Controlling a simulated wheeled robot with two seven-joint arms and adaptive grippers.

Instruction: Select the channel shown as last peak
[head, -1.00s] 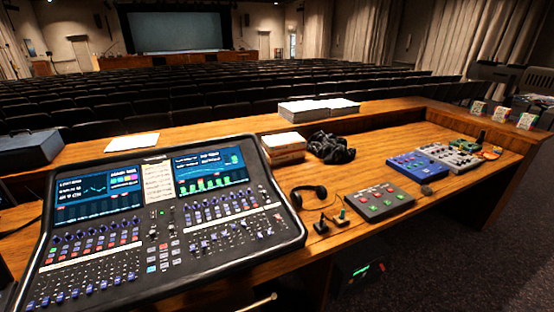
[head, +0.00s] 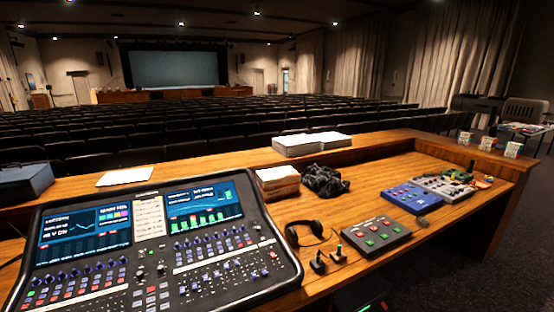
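The mixing desk (head: 150,262) stands on the wooden table at the lower left, its front edge cut off by the picture. Its left screen (head: 84,232) shows white text, a curve and coloured tiles. Its right screen (head: 204,206) shows green level bars and a small green block. The text on both is too small to read, so I cannot tell which channel is named as last peak. A pale paper strip (head: 149,216) lies between the screens. Rows of knobs and small coloured buttons fill the panel below. Neither of my grippers is in view.
Headphones (head: 303,232), a grey box with coloured buttons (head: 375,234), a blue pedal (head: 410,197) and a grey pedal (head: 442,186) lie to the right. Stacked papers (head: 311,143), books (head: 277,181) and a black bundle (head: 325,181) sit behind. Bare wood (head: 375,177) lies between them.

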